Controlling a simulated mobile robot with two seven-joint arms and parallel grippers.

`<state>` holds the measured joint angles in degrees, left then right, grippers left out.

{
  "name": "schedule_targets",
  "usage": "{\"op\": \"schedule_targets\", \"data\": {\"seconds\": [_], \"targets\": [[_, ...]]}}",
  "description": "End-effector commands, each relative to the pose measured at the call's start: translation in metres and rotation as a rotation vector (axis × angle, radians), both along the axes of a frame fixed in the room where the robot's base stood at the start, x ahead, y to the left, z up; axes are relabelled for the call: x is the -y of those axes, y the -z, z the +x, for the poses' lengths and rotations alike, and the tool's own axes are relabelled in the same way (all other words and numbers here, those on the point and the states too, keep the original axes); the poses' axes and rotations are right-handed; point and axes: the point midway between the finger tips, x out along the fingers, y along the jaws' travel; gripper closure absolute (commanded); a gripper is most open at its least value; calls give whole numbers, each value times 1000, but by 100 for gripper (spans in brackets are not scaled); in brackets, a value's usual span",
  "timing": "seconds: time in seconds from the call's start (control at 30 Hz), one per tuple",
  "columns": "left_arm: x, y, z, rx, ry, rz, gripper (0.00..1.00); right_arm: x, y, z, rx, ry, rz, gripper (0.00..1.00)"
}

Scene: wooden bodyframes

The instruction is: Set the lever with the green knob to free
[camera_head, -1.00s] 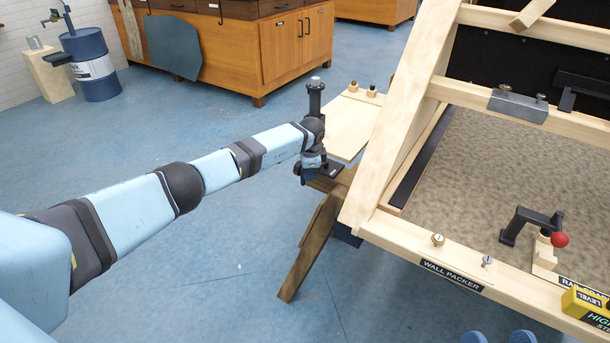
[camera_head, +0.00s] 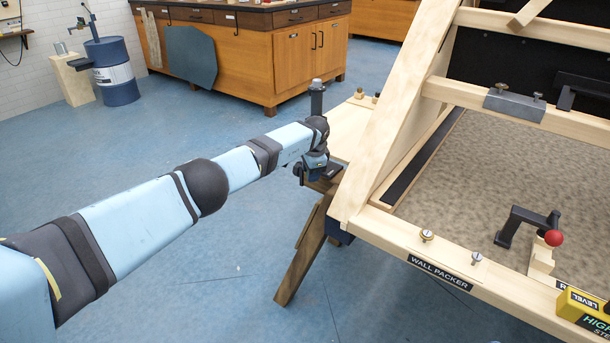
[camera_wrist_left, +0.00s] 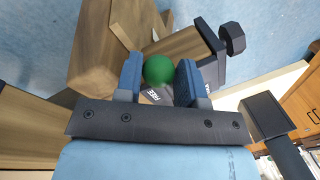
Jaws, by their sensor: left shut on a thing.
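My left gripper (camera_head: 316,172) is at the left end of the wooden frame, above a dark wooden sawhorse. In the left wrist view, its two blue fingers (camera_wrist_left: 159,80) are shut on the green knob (camera_wrist_left: 159,69), one finger on each side. In the head view the gripper and wrist hide the green knob. My right gripper is not in view.
The wooden frame (camera_head: 395,228) fills the right side, with a WALL PACKER label (camera_head: 440,271). A black lever with a red knob (camera_head: 553,238) and a yellow level box (camera_head: 585,309) sit on it. The sawhorse leg (camera_head: 301,262) stands below. Blue floor at left is open.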

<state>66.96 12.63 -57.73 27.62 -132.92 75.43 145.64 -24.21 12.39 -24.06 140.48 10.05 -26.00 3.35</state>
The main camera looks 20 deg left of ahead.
Motion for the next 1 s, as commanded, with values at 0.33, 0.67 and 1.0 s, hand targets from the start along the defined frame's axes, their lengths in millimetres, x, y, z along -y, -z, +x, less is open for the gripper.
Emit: {"op": "schedule_targets", "data": {"seconds": [0.33,0.67,1.0], "targets": [[13,-4,5,9,2,-9,100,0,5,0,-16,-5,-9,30],[13,-4,5,10,4,-9,46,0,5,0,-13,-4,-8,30],[8,-2,4,5,-4,-4,39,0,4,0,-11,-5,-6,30]]}}
